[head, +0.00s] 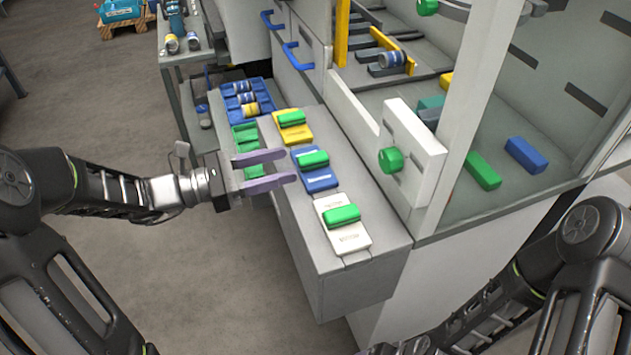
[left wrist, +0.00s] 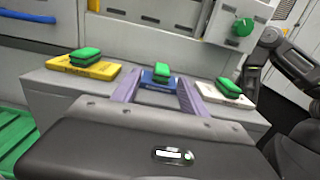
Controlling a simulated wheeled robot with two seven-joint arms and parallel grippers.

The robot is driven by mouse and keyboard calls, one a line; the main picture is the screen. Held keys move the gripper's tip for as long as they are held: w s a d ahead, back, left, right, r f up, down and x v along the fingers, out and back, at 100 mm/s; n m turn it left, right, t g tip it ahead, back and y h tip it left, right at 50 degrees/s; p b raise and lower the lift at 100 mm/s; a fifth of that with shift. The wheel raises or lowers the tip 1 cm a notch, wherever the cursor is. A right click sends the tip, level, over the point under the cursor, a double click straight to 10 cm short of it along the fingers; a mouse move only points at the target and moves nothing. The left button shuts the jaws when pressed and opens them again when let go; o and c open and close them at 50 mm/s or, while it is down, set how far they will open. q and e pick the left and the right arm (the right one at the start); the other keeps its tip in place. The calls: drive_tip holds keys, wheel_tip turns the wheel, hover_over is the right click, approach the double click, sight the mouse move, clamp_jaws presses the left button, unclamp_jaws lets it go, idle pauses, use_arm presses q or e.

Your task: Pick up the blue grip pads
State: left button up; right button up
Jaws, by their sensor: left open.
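A blue flat plate (head: 322,183) lies on the grey ledge with a green pad (head: 313,159) on top, between a yellow plate (head: 297,134) and a white plate (head: 352,237) that also bear green pads. In the left wrist view the blue plate (left wrist: 158,86) and its green pad (left wrist: 161,70) show between my fingers. My left gripper (head: 287,167), with purple fingers, is open and empty, pointing at the blue plate from the left. It also shows in the left wrist view (left wrist: 158,91). I see no separate blue pads on the ledge. My right arm shows, but its gripper is out of view.
A blue bin (head: 233,100) with cylinders and a green bin (head: 240,131) stand beyond my left gripper. A machine cabinet with a white panel and green knob (head: 391,160) rises right of the ledge. Inside lie a blue block (head: 526,155) and a green block (head: 482,170).

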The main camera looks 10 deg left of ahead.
sight(298, 162)
use_arm(q)
drive_tip(key=shift+x, duration=1)
drive_tip(key=x, duration=0.5)
drive_tip(key=shift+s+d, duration=0.1)
drive_tip(key=shift+d, duration=0.1)
drive_tip(key=shift+c, duration=0.2)
clamp_jaws()
idle(0.9)
